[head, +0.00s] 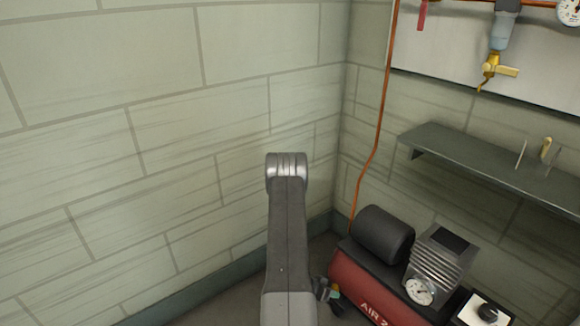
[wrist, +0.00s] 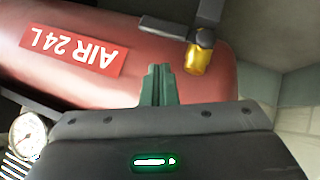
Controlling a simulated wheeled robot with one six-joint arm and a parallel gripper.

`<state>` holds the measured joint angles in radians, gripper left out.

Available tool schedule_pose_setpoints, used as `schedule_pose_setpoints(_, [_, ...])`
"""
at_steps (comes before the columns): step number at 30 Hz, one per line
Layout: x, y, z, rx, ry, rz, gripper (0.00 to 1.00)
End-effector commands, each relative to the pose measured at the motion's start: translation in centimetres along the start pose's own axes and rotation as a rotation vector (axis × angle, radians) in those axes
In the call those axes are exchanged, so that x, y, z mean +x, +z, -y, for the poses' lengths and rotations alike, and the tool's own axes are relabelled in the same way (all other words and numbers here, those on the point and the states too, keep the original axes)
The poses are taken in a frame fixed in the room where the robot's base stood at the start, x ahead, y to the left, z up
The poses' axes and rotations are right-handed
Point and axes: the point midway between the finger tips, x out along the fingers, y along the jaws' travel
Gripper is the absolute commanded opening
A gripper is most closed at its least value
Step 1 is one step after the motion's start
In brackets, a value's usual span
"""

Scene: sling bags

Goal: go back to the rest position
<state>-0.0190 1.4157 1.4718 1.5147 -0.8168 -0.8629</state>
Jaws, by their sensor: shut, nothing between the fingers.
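My gripper (wrist: 158,84) shows in the wrist view as two dark green fingers pressed together, with nothing between them. The fingertips appear in front of the red compressor tank (wrist: 150,50), which looks upside down there; I cannot tell whether they touch it. In the head view my arm rises in the middle and bends at a grey joint. The gripper end is mostly hidden behind the arm, low and close to the left end of the red tank (head: 352,278).
A yellow fitting (wrist: 198,58) sticks out from the tank near the fingers. The compressor has a black motor (head: 383,236) and a gauge (head: 420,290). A dark shelf (head: 490,172), an orange pipe (head: 378,130) and a brass tap (head: 492,68) are on the right wall. The left block wall is bare.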

Motion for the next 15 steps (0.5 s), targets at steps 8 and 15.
schedule_pose_setpoints(8, [-0.1,-0.1,0.3,-0.109,0.11,0.003,0.0])
schedule_pose_setpoints(15, [-2.1,-2.1,0.9,-0.166,0.168,0.0,0.0])
